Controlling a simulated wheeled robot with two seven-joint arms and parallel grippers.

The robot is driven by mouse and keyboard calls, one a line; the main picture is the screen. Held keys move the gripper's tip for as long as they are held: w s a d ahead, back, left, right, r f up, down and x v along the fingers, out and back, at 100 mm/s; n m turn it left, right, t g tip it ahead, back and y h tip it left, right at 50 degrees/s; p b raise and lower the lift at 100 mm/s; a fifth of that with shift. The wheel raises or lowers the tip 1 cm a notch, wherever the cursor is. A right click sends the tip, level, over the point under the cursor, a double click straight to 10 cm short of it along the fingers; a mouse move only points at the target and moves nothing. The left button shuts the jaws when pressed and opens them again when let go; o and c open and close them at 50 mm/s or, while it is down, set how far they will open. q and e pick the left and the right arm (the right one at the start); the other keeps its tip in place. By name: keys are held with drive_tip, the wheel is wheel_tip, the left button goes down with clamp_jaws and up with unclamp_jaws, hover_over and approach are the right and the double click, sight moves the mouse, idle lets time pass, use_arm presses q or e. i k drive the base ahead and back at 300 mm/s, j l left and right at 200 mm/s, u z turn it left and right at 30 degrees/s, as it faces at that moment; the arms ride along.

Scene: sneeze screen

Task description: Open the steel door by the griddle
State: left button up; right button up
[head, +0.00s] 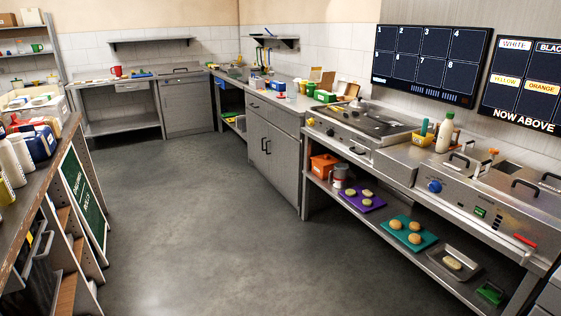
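The griddle (365,120) is a flat steel plate on the right-hand counter, with knobs and a handle on its front. Just left of it stands a grey steel cabinet with two doors; the left door (256,139) and the right door (283,163) look shut. Two dark upright handles (266,146) sit close together where the doors meet. A drawer front with its own handle is above them. Neither of my grippers is in the head view.
The grey floor (190,215) before the cabinet is clear. Right of it, a low shelf holds an orange bin (324,165), a can and trays of food. A cluttered counter (45,160) with a green board (84,200) stands at left. Another steel cabinet (187,108) is at the back.

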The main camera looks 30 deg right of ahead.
sight(285, 150)
drive_tip(key=z, duration=0.55)
drive_tip(key=i, duration=4.2)
